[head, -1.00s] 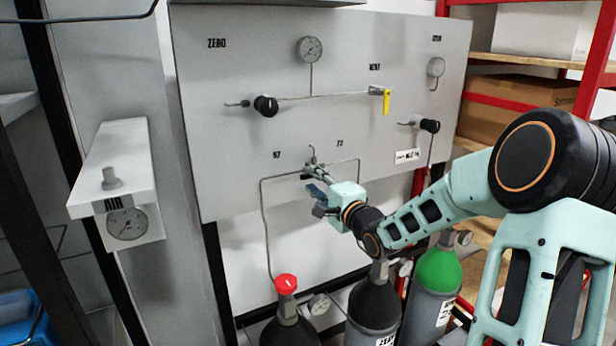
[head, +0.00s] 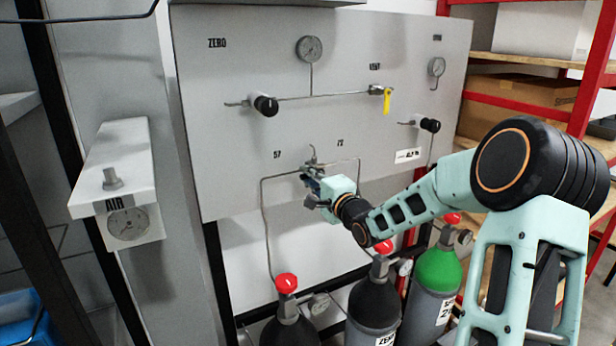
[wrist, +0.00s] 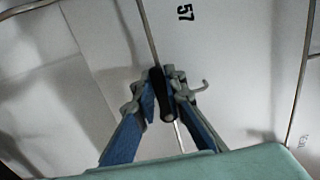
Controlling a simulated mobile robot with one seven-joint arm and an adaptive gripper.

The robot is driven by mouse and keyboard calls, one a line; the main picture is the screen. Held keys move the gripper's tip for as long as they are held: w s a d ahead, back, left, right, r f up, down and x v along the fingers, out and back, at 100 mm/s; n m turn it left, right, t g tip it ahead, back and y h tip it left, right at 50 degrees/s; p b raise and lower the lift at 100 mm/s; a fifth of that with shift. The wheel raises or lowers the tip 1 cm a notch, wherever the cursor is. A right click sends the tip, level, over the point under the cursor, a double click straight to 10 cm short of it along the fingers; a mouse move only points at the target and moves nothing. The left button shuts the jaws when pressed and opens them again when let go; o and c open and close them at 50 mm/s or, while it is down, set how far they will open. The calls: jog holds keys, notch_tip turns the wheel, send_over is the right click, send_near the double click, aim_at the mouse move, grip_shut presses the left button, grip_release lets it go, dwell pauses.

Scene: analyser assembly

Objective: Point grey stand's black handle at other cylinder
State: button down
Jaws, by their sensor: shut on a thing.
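The grey stand is the upright panel (head: 240,140) in the head view. A small valve (head: 313,163) sits low on it, between the labels 57 and 72, with thin pipes running off both sides. My gripper (head: 310,183) is at this valve. In the wrist view its blue fingers (wrist: 163,90) are shut on the black handle (wrist: 158,92), one on each side. The head view largely hides the handle behind the gripper. Below stand a dark cylinder with a red cap (head: 287,284), a dark middle cylinder (head: 374,308) and a green-topped cylinder (head: 438,270).
Higher on the panel are gauges (head: 310,48), black knobs (head: 265,105) and a yellow lever (head: 387,101). A bent pipe (head: 265,225) runs down left of my gripper. A shelf with a cardboard box (head: 520,108) is at right; a block with an AIR gauge (head: 128,224) is at left.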

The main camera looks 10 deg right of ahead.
jog(key=shift+f, duration=0.1)
jog(key=w+d+f+n+b, duration=0.1)
jog(key=d+f+n+b, duration=0.3)
jog(key=n+b, duration=1.15)
jog(key=shift+w+d+r+n+b, duration=0.25)
jog(key=shift+d+r+n+b, duration=0.6)
jog(key=shift+n, duration=2.55)
jog(key=shift+w+d+r+n+b, duration=0.35)
jog(key=shift+n+b, duration=0.75)
jog(key=shift+n, duration=2.35)
jog(key=shift+w+d+r+n+b, duration=0.1)
jog(key=shift+d+r+n+b, duration=0.7)
jog(key=shift+n, duration=2.6)
jog(key=shift+a+r, duration=0.1)
jog(key=shift+a, duration=0.1)
jog(key=c, duration=2)
grip_release()
